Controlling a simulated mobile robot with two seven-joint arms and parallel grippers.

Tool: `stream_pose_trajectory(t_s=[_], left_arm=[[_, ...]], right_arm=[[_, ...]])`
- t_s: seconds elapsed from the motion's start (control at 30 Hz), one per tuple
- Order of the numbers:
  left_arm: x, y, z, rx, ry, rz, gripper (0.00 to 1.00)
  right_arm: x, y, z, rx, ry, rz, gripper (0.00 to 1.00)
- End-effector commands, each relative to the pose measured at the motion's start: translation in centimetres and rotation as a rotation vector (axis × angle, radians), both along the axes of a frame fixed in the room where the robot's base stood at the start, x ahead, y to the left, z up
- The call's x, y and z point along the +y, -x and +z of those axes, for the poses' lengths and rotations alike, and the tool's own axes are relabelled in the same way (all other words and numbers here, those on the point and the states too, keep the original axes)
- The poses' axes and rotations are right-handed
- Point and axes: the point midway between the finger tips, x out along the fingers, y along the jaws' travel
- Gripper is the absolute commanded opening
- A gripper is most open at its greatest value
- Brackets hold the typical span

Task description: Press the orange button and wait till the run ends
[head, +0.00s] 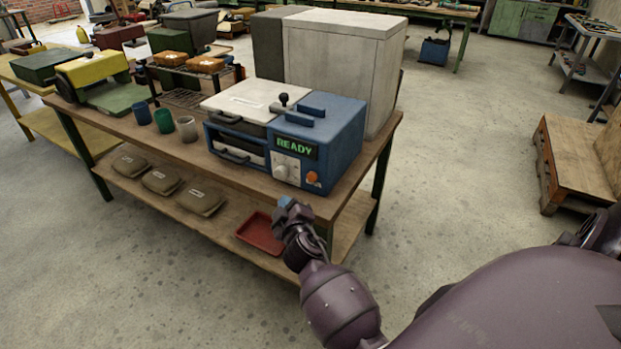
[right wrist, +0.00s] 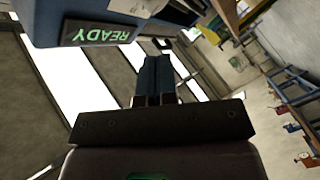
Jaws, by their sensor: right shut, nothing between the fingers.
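The orange button (head: 312,178) is on the lower right of the front panel of a blue machine (head: 342,128) on the workbench. A display (head: 296,146) above it reads READY in green; the display also shows in the right wrist view (right wrist: 100,34). A pale dial (head: 287,168) is left of the button. My right gripper (head: 285,202) is shut and empty, in front of and below the panel, apart from the button in the head view. In the right wrist view its shut fingers (right wrist: 156,75) point up the picture; I cannot make out the button there. My left gripper is not in view.
A large pale box (head: 340,70) stands behind the machine. Three cups (head: 164,120) and a rack (head: 184,97) are to its left. The lower shelf holds a red tray (head: 260,233) and three bags (head: 162,180). The floor right of the bench is clear up to a wooden crate (head: 565,170).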

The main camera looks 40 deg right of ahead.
Motion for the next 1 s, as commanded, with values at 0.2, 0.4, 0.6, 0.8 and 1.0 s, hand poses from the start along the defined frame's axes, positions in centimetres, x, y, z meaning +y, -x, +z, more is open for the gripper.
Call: stream_pose_trajectory(t_s=[0.2,0.4,0.6,0.8,1.0], left_arm=[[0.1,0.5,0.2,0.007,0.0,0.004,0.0],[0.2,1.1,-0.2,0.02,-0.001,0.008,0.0],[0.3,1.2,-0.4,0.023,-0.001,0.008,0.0],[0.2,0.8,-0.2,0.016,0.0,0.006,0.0],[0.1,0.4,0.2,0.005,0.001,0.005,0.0]], right_arm=[[-2.2,-0.9,0.2,-0.002,0.003,0.0,0.0],[-4.4,-1.8,0.1,-0.001,0.002,0.0,0.0],[-6.3,-2.6,0.0,0.0,0.001,-0.001,0.0],[-7.4,-3.1,0.0,-0.001,0.0,0.001,0.0],[-7.7,-3.2,0.1,-0.001,0.0,0.001,0.0]])
